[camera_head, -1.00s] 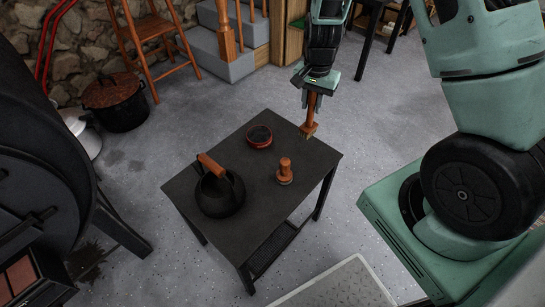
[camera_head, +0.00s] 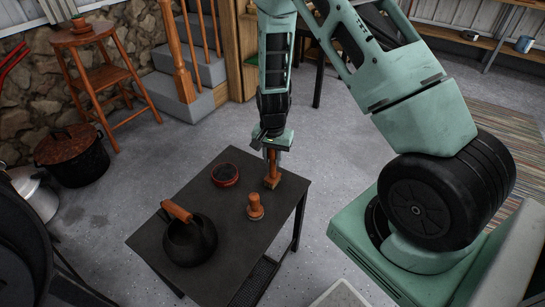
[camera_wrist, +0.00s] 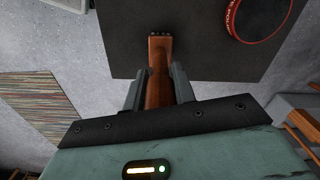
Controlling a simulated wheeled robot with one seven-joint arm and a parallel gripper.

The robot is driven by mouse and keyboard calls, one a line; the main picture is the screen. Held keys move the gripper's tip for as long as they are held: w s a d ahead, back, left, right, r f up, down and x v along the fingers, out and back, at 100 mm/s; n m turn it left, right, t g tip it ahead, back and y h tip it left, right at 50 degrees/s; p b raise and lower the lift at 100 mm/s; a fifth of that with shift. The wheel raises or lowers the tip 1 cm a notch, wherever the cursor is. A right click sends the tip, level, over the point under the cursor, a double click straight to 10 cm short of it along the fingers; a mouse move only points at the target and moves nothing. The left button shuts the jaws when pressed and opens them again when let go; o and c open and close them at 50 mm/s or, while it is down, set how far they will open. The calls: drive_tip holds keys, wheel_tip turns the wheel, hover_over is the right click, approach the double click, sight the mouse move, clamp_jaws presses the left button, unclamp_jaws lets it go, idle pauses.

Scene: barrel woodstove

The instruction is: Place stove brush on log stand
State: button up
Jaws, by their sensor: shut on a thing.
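The stove brush (camera_head: 272,176), with a brown wooden handle, is held by my gripper (camera_head: 271,158). It points down over the far right corner of the dark stand (camera_head: 215,265). In the wrist view the brush (camera_wrist: 159,65) lies between the two fingers of my gripper (camera_wrist: 158,88), its head over the dark top (camera_wrist: 200,62). I cannot tell whether the brush touches the top. I take this low dark table with a lower grated shelf to be the log stand.
A black kettle (camera_head: 189,243) with a wooden handle, a round red-rimmed tin (camera_head: 225,174) and a small wooden knobbed object (camera_head: 255,207) stand on the top. A black pot (camera_head: 73,155) and a wooden stool (camera_head: 100,75) are at the left.

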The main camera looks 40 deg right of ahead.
drive_tip(key=o, duration=1)
wheel_tip(320, 180, up, 12)
drive_tip(key=shift+f+p, duration=0.15)
drive_tip(key=shift+p, duration=0.8)
drive_tip(key=s+a+r+n+y, duration=0.1)
drive_tip(key=s+a+r+n, duration=0.35)
drive_tip(key=a, duration=0.45)
drive_tip(key=s+a+r+n+y, duration=0.1)
drive_tip(key=s+a+r+n, duration=0.35)
drive_tip(key=a, duration=0.45)
drive_tip(key=s+a+r+n, duration=0.3)
drive_tip(key=s+n, duration=0.2)
drive_tip(key=s, duration=0.2)
drive_tip(key=s+a+r+n+h, duration=0.1)
drive_tip(key=s+a+r+n, duration=0.2)
drive_tip(key=s, duration=0.5)
drive_tip(key=shift+s+a+r+n, duration=0.2)
drive_tip(key=shift+s+n, duration=0.05)
drive_tip(key=shift+n, duration=0.65)
